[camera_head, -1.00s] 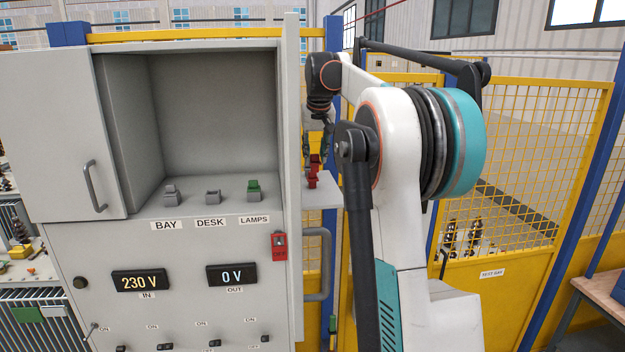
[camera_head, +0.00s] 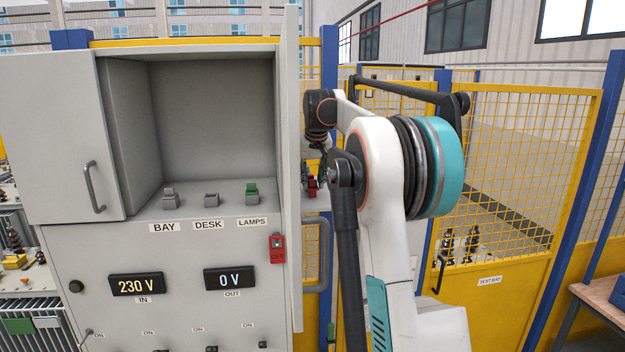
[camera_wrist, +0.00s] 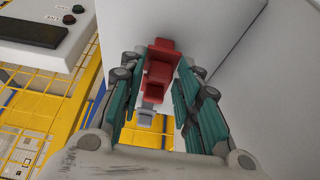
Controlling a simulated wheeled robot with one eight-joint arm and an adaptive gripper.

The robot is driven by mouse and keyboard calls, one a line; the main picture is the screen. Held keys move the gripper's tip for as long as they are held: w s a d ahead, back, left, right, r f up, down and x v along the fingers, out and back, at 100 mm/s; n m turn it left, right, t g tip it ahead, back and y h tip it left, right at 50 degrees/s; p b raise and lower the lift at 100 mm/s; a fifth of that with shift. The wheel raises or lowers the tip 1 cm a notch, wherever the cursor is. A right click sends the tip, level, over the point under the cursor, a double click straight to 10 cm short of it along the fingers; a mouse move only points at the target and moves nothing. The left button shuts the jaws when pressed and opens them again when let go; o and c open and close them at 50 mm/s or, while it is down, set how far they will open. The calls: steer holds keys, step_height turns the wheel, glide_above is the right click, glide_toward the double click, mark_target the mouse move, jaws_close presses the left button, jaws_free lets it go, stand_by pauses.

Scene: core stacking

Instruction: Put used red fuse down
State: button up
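The used red fuse (camera_wrist: 158,72) sits between the two teal-padded fingers of my gripper (camera_wrist: 160,85) in the wrist view. The fingers are close along both its sides and appear shut on it. A small grey part shows at its lower end. My gripper there is partly hidden behind my arm. I cannot tell whether the fuse's base touches the shelf.
The grey cabinet (camera_head: 190,243) stands left, with an open bay holding grey pieces and a green-topped piece (camera_head: 251,189). Its right side panel (camera_head: 291,120) stands close beside my gripper. Yellow mesh fencing (camera_head: 520,140) lies behind and right.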

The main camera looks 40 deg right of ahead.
steer(key=o, duration=0.3)
steer(key=shift+a+r, duration=0.1)
steer(key=shift+a, duration=0.05)
steer(key=b+v, duration=0.1)
steer(key=v, duration=1.1)
steer(key=shift+b, duration=0.4)
